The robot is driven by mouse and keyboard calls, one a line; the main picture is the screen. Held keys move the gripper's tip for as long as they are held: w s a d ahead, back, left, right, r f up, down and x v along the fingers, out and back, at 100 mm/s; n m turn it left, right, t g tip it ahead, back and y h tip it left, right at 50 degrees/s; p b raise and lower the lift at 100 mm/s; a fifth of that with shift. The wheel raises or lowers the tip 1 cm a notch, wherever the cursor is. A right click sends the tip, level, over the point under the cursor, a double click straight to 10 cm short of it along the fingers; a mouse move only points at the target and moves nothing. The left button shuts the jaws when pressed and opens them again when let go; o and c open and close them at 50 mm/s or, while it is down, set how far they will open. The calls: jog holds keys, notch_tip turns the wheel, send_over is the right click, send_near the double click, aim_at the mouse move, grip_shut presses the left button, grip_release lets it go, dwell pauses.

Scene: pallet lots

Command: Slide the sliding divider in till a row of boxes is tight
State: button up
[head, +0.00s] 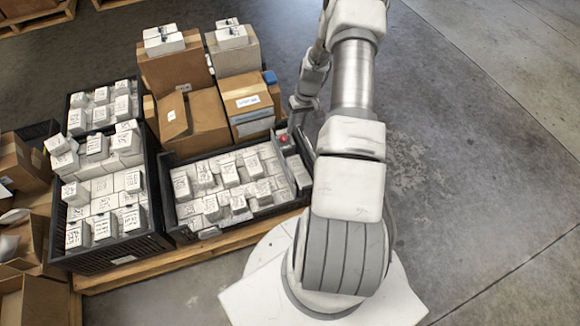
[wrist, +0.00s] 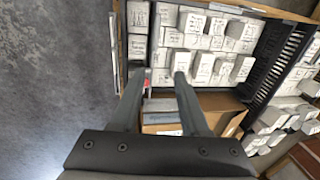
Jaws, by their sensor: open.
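A black crate (head: 178,221) of white labelled boxes (head: 232,178) stands at the front of the pallet. A thin strip (wrist: 154,42), which looks like the sliding divider, separates a narrow row of boxes (wrist: 138,46) from the wider block of boxes (wrist: 205,40) in the wrist view. A small red part (head: 284,138) shows by the crate's far right corner. It also shows between my fingers in the wrist view (wrist: 147,85). My gripper (wrist: 160,76) is open, with nothing seen held. Whether the fingers touch anything is unclear.
Brown cartons (head: 190,122) stand close behind the crate, with an open flap (wrist: 233,124) near my fingers. Another black crate (head: 105,256) of boxes stands at the left. Clear grey floor (head: 480,150) lies to the right.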

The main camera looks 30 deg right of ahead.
send_near(289, 167)
jog(key=f+b, duration=0.1)
jog(key=f, duration=0.1)
jog(key=a+f+b, duration=0.1)
jog(key=f+b, duration=0.1)
jog(key=f, duration=0.1)
jog(key=f+b, duration=0.2)
jog(key=shift+w+a+f, duration=0.1)
jog(key=shift+a+f, duration=0.05)
jog(key=shift+f, duration=0.2)
jog(key=shift+c, duration=0.2)
grip_shut()
dwell(1.0)
